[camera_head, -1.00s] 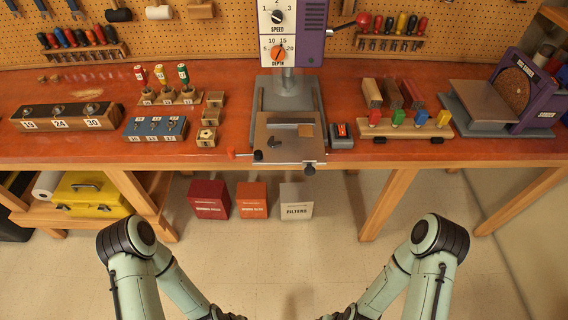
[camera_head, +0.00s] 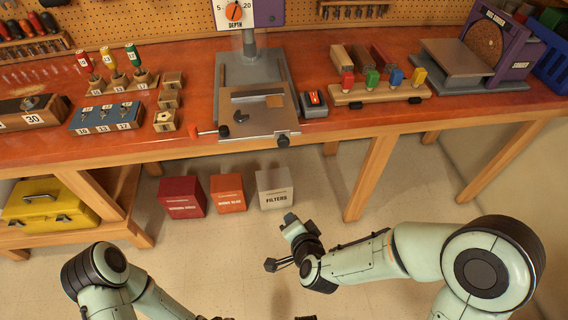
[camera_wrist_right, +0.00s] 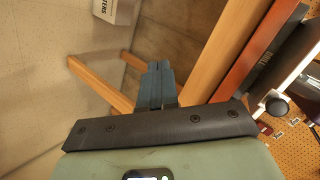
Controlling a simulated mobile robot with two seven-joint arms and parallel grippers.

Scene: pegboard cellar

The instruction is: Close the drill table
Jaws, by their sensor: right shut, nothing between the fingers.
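The drill table (camera_head: 258,117) is a grey metal plate on the drill press base (camera_head: 249,70). Its front end juts a little past the bench's front edge, with a dark knob (camera_head: 283,141) below it. A dark knob (camera_wrist_right: 275,105) also shows at the right of the right wrist view. My right gripper (camera_head: 289,218) is below and in front of the table, apart from it. In the right wrist view its blue-grey fingers (camera_wrist_right: 157,82) are together with nothing between them.
A small switch box (camera_head: 314,103) sits right of the table, beside a rack of coloured tools (camera_head: 378,95). Wooden blocks (camera_head: 165,120) stand to its left. Red, orange and white boxes (camera_head: 275,190) are on the floor beneath. The floor before the bench is clear.

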